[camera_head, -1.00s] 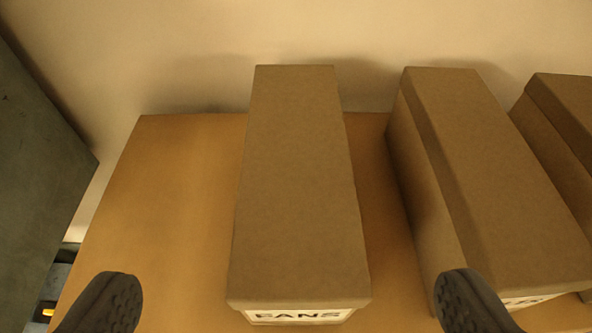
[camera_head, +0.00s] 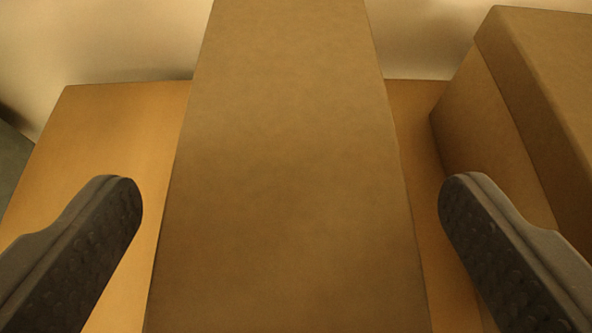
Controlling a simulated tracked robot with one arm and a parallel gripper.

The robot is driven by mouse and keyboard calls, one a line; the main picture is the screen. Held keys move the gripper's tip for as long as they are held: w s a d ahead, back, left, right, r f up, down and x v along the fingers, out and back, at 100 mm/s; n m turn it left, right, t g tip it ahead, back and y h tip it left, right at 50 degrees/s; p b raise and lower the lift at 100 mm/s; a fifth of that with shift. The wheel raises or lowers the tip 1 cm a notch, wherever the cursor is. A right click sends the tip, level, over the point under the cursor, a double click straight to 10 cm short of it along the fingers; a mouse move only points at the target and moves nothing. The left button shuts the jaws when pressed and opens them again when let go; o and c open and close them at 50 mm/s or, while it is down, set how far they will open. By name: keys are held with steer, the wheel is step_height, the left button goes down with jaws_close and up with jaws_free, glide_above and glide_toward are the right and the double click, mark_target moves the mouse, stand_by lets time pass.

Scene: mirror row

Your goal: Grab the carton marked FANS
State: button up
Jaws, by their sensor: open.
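The carton marked FANS (camera_head: 285,170) is a long brown cardboard box standing on a wooden surface. It fills the middle of the view, and its labelled front end is now below the bottom edge of the picture. My gripper (camera_head: 290,205) is open and empty. One dark, bumpy finger is to the left of the carton and the other to the right. A gap shows between each finger and the carton's sides. I cannot tell how low the fingertips are against the carton's top.
A second brown carton (camera_head: 545,95) stands to the right, close behind the right finger. The wooden surface (camera_head: 115,135) is bare to the left of the FANS carton. A pale wall (camera_head: 100,40) is at the back. A dark grey thing (camera_head: 12,175) shows at the left edge.

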steer(key=shift+w+f, duration=0.35)
steer(key=shift+w, duration=0.2)
steer(key=shift+s, duration=0.1)
steer(key=shift+c, duration=0.3)
steer(key=c, duration=1.2)
steer(key=shift+o, duration=0.2)
steer(key=shift+r, duration=0.2)
